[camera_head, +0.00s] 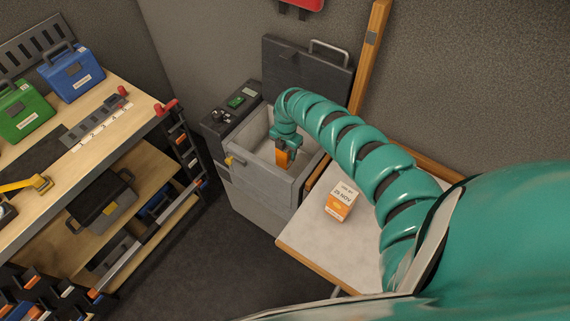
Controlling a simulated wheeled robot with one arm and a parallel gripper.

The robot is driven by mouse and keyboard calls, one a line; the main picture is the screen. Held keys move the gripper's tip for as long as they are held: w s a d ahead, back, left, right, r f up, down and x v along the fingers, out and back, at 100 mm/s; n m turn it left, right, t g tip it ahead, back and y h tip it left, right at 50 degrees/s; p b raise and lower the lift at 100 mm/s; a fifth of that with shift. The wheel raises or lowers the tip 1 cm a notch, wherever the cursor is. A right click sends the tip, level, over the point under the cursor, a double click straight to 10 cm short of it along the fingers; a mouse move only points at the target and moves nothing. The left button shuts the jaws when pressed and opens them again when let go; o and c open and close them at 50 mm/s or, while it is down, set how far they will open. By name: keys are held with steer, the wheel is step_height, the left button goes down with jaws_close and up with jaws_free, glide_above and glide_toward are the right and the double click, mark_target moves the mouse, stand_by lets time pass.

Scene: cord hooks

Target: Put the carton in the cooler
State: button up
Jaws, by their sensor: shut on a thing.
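My teal gripper (285,147) points down into the opening of the grey cooler (262,187). It is shut on an orange carton (283,158), seen only in part. The held carton is inside the cooler's rim; I cannot tell whether it touches the floor. The cooler's dark lid (303,78) stands open at the back. A second carton (341,200), white and orange with a use-by label, stands on the pale table to the right of the cooler, apart from my gripper.
The pale table (310,236) adjoins the cooler's right side, below my arm. A control panel (236,102) sits on the cooler's left. A wooden workbench (95,135) with blue and green cases is at left. A wooden post (369,55) rises behind.

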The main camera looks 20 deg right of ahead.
mark_target(286, 163)
step_height(286, 163, down, 4)
steer(key=shift+d+f+b, duration=0.1)
steer(key=shift+f+b, duration=0.05)
steer(key=shift+b, duration=0.45)
steer(key=shift+f+b, duration=1.15)
steer(key=shift+f, duration=0.7)
steer(key=shift+f, duration=0.15)
steer(key=o, duration=1.3)
steer(key=shift+o, duration=0.2)
step_height(286, 163, up, 10)
steer(key=p, duration=0.4)
steer(key=shift+d, duration=0.1)
steer(key=shift+r, duration=1.15)
